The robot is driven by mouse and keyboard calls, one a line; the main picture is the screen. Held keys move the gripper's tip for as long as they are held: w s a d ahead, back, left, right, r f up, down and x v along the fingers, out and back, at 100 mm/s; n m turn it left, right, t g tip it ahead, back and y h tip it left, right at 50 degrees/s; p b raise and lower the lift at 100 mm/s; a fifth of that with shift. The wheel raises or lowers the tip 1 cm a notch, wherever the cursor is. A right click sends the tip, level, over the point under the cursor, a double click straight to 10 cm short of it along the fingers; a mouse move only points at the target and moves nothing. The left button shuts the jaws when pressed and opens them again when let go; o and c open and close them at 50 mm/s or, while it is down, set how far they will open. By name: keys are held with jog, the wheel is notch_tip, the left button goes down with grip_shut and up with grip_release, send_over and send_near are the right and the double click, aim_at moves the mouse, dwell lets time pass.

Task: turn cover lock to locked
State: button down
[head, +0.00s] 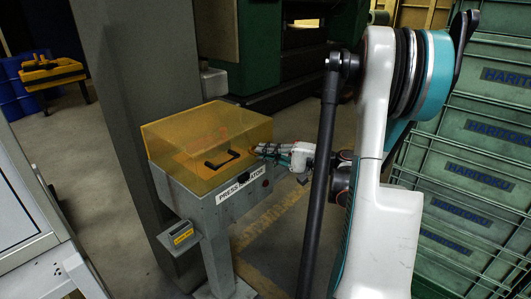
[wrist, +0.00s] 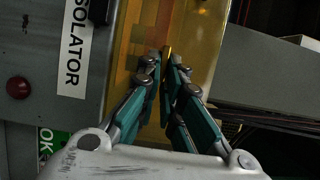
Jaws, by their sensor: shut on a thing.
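A clear amber cover (head: 190,125) sits shut on the grey press isolator box (head: 190,190). A black handle (head: 222,159) shows through it. My gripper (head: 256,150) is at the cover's right front corner. In the wrist view its teal fingers (wrist: 166,68) close on a small brass-coloured piece at the cover (wrist: 200,50), which looks like the cover lock (wrist: 166,52). The fingers hide most of this lock, so I cannot tell which way it is turned. In the head view the lock is hidden by the gripper.
The box front has a PRESS ISOLATOR label (head: 241,188) and a red button (wrist: 18,87). A small grey panel (head: 181,236) sticks out low at the left. A pillar (head: 140,100) stands behind. Green crates (head: 470,175) are stacked at right.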

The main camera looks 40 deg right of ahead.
jog(key=c, duration=1.8)
grip_release()
jog(key=shift+o, duration=0.2)
jog(key=v, duration=1.2)
